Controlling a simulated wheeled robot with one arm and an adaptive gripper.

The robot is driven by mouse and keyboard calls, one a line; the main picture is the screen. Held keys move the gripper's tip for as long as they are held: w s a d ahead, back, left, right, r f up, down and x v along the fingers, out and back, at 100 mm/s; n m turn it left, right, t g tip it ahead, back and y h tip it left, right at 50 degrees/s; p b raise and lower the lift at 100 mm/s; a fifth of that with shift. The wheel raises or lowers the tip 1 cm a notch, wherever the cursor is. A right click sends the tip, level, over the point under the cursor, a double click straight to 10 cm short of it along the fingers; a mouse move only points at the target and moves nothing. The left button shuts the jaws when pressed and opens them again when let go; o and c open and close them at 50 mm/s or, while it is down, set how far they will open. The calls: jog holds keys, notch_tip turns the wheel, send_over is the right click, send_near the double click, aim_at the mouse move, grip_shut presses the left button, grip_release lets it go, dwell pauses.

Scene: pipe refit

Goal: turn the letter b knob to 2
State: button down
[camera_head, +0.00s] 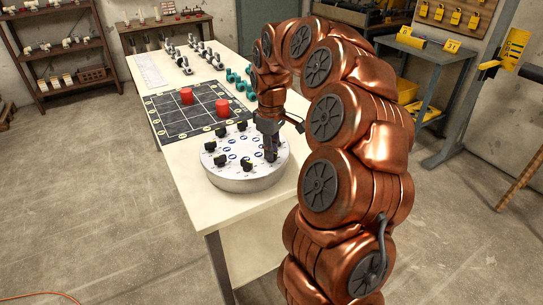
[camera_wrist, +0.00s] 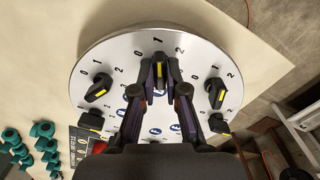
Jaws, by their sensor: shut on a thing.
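A round white dial plate (camera_head: 243,178) with several black knobs stands on the table. My gripper (camera_head: 271,155) reaches down onto its right side. In the wrist view, my gripper (camera_wrist: 160,88) is shut around a black knob (camera_wrist: 160,72) at the top edge of the plate. The knob's yellow stripe points at the 1, with 0 to its left and 2 to its right. The fingers hide part of the knob, and I cannot read its letter. Other knobs with yellow stripes sit to the left (camera_wrist: 98,88) and right (camera_wrist: 217,93), apart from the fingers.
Teal parts (camera_head: 240,85) and grey fittings (camera_head: 196,45) stand farther back on the pale table (camera_head: 200,205). The table's front left corner is clear.

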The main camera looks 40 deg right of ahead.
jog(key=m+b, duration=0.3)
jog(key=m, duration=0.2)
jog(key=shift+f+m, duration=0.15)
jog(key=shift+m, duration=0.15)
jog(key=m+b, duration=0.1)
jog(key=m, duration=0.4)
jog(key=shift+m+b, duration=0.3)
jog(key=shift+b, duration=0.1)
jog(key=shift+s, duration=0.1)
jog(key=c, duration=1.2)
grip_release()
jog(key=shift+r, duration=0.2)
jog(key=shift+r, duration=3.7)
